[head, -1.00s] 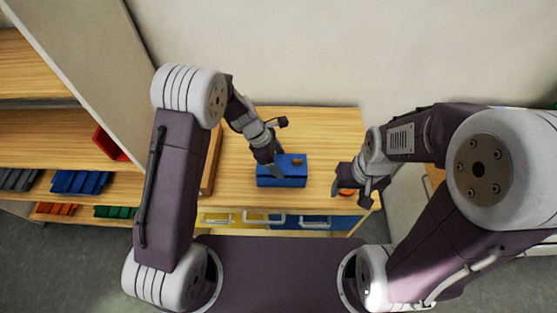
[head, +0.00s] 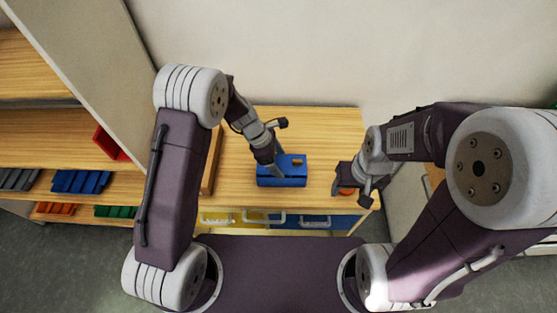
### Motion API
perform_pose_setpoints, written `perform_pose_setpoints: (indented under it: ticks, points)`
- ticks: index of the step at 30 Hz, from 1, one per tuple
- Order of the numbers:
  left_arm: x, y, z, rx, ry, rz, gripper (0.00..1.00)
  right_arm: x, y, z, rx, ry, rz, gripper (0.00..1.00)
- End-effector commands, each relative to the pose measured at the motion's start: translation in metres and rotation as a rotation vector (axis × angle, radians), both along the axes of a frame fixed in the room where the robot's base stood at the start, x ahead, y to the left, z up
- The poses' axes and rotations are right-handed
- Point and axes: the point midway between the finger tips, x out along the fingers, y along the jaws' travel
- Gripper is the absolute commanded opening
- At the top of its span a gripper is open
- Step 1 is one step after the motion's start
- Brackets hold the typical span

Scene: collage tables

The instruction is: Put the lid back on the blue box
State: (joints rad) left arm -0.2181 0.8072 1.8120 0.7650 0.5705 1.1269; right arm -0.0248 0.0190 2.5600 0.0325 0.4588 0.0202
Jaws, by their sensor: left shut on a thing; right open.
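The blue box (head: 291,183) stands on the wooden table near its front edge. A blue lid (head: 299,169) appears to lie on top, with a dark seam along the front and a small brown spot. I cannot tell whether it sits fully down. My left gripper (head: 278,161) is over the left part of the box, one finger behind and one in front, shut on what looks like the lid. My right gripper (head: 351,185) is open to the right of the box, apart from it, above a small orange thing (head: 345,192) that it partly hides.
The wooden table (head: 320,130) is clear behind the box. A wooden board (head: 211,165) stands at its left edge. Yellow and blue drawers (head: 300,221) are under its front. Shelves with coloured trays (head: 80,182) stand at the left, and a wall (head: 270,50) is behind.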

Motion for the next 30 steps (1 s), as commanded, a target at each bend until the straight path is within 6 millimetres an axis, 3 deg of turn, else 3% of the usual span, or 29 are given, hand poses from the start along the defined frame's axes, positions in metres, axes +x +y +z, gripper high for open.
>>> perform_pose_setpoints:
  ticks: [23,24,27,30]
  points:
    - [0.0,-0.0001,-0.0004,0.0,0.0,0.0,0.35,0.0,0.0,0.0023,0.0,0.0,0.0,0.6]
    - [0.0,0.0,-0.0003,0.0,0.0,0.0,0.77,0.0,0.0,0.0023,0.0,0.0,0.0,0.6]
    - [0.0,0.0,-0.0003,0.0,0.0,0.0,1.0,0.0,0.0,0.0023,0.0,0.0,0.0,0.6]
    - [0.0,0.0,-0.0003,0.0,0.0,0.0,1.0,0.0,0.0,0.0023,0.0,0.0,0.0,0.6]
